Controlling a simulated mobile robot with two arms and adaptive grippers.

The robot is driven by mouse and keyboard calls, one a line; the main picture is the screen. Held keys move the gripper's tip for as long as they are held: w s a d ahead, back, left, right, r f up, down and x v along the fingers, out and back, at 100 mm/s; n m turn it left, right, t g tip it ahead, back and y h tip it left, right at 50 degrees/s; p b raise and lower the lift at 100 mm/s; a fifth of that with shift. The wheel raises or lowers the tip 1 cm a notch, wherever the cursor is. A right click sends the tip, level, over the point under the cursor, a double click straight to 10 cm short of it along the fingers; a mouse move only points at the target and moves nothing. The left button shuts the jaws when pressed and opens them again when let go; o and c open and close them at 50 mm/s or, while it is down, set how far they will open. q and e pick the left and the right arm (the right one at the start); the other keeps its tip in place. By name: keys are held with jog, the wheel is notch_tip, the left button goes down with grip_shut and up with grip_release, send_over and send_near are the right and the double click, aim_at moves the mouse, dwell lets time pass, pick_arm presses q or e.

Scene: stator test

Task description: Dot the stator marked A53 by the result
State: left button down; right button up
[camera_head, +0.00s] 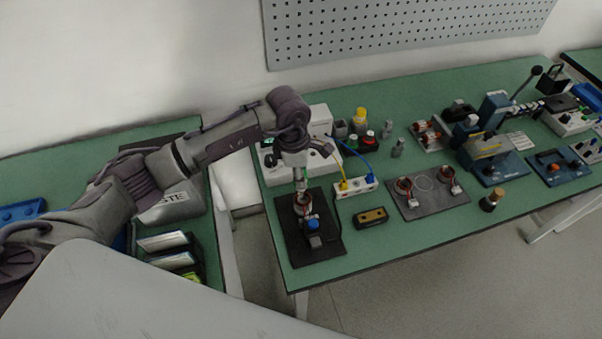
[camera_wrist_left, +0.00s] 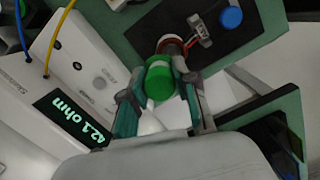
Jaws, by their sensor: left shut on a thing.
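My left gripper (camera_head: 300,183) is shut on a green round-ended marker (camera_wrist_left: 159,79), held between the two fingers in the left wrist view. It is above a stator (camera_head: 303,203) with a copper-red ring on the black test plate (camera_head: 331,245). The stator also shows in the left wrist view (camera_wrist_left: 172,44), partly hidden behind the green marker. I cannot tell whether the marker touches it. No A53 mark is readable. The meter (camera_wrist_left: 75,105) shows "42.1 ohm" in green. Two more stators (camera_head: 404,184) (camera_head: 446,174) sit on a grey mat (camera_head: 430,206). My right gripper is not in view.
A blue knob (camera_head: 312,224) stands on the test plate. A terminal block (camera_head: 356,187) with yellow and blue cables and a dark two-hole block (camera_head: 371,217) are close on the right. The green bench's front edge is clear.

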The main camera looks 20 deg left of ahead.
pick_arm(q)
jog(key=shift+f+b, duration=0.4)
jog(key=shift+s+r, duration=0.1)
dwell(0.3)
jog(key=shift+r+p, duration=0.65)
jog(key=shift+r, duration=0.2)
jog(key=shift+r+p, duration=1.1)
jog(key=shift+r, duration=0.95)
